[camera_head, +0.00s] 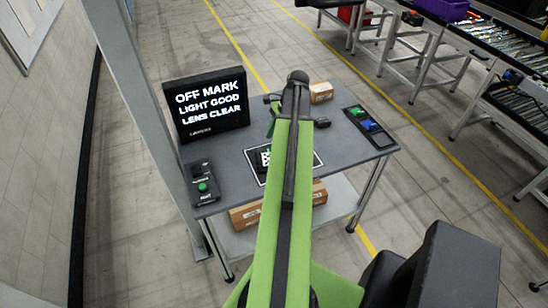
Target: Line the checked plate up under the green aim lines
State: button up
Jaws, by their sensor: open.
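The black-and-white checked plate (265,158) lies on a dark mat with a white outline (318,160) in the middle of the grey table. My green arm reaches over the table and covers much of the plate and mat. I cannot make out green aim lines on the plate. The black screen (207,103) at the table's back left reads "OFF MARK", "LIGHT GOOD", "LENS CLEAR". Whether anything touches the plate is hidden too.
A black box with a green button (202,186) stands at the table's front left. A dark tray with green and blue items (369,126) lies at the right, and a small carton (321,92) at the back. Cartons (246,215) sit on the lower shelf. A grey post rises at left.

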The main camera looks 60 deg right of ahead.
jog(key=s+d+r+m+t, duration=0.1)
jog(key=s+d+r+m, duration=0.15)
jog(key=s+d, duration=0.35)
jog(key=shift+m, duration=0.45)
jog(key=b+x, duration=0.3)
jog(key=x, duration=0.1)
jog(key=s+b+x, duration=0.1)
jog(key=b+x, duration=0.6)
jog(key=x, duration=0.2)
jog(key=shift+s+a+f+b, duration=0.15)
jog(key=shift+s+a+b, duration=0.2)
jog(key=shift+b, duration=0.05)
jog(key=shift+w+a+f, duration=0.1)
jog(key=shift+w+a, duration=0.05)
jog(key=shift+w, duration=0.1)
jog(key=b+x, duration=0.4)
jog(key=x, duration=0.1)
jog(key=shift+w+b, duration=0.3)
jog(key=shift+b, duration=0.05)
jog(key=shift+r, duration=0.2)
grip_shut()
